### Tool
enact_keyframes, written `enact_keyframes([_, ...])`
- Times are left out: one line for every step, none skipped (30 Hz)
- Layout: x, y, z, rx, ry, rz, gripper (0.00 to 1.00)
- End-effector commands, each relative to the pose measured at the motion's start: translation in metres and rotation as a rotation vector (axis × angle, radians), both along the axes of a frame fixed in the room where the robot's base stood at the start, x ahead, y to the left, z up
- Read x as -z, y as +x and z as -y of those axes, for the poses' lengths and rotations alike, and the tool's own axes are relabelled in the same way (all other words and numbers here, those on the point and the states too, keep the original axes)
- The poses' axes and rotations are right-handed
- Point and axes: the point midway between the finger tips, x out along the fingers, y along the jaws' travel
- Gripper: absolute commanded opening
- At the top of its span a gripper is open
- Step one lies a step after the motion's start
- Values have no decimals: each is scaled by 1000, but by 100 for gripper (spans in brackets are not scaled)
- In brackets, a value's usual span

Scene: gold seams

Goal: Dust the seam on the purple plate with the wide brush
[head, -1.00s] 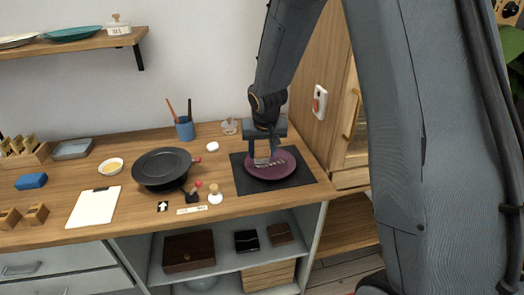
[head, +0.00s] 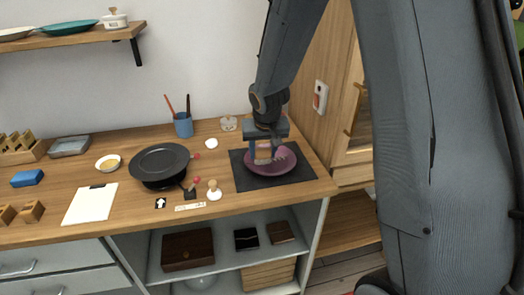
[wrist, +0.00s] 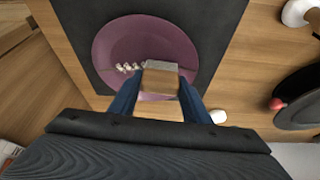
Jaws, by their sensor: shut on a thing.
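The purple plate (head: 287,163) lies on a dark mat at the right end of the counter. My gripper (head: 263,152) is above the plate, pointing down, shut on the wide brush. The wide brush (wrist: 160,82) has a pale wooden handle and a light grey end, and sits between the blue fingers over the plate. The seam (wrist: 128,68) shows in the wrist view as a short row of pale, silvery marks beside the brush end. The brush hides part of it. I cannot tell whether the brush tip touches the plate.
The dark mat (head: 300,176) surrounds the plate. A black pan (head: 160,160), a white-based stamp-like knob (head: 214,194) and a clipboard (head: 90,203) stand to the left. A blue cup with sticks (head: 183,126) is behind. A wooden cabinet (head: 340,115) closes the right side.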

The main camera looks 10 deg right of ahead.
Motion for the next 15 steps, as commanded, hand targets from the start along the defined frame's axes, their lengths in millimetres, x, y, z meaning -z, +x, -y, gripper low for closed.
enact_keyframes([0,0,0,0,0,0,25])
enact_keyframes([0,1,0,0,0,0,25])
enact_keyframes([0,2,0,0,0,0,25])
enact_keyframes([0,4,0,1,0,0,25])
enact_keyframes([0,5,0,1,0,0,25])
enact_keyframes([1,7,0,2,1,0,25])
enact_keyframes([1,8,0,2,1,-1,25])
enact_keyframes([1,9,0,2,1,-1,25])
enact_keyframes([1,9,0,2,1,-1,25])
enact_keyframes([1,9,0,2,1,-1,25])
enact_keyframes([2,9,0,2,1,-1,25])
enact_keyframes([2,8,0,1,0,-1,25])
enact_keyframes([2,7,0,1,0,0,25])
enact_keyframes([2,6,0,1,0,0,25])
enact_keyframes([2,4,0,1,0,1,25])
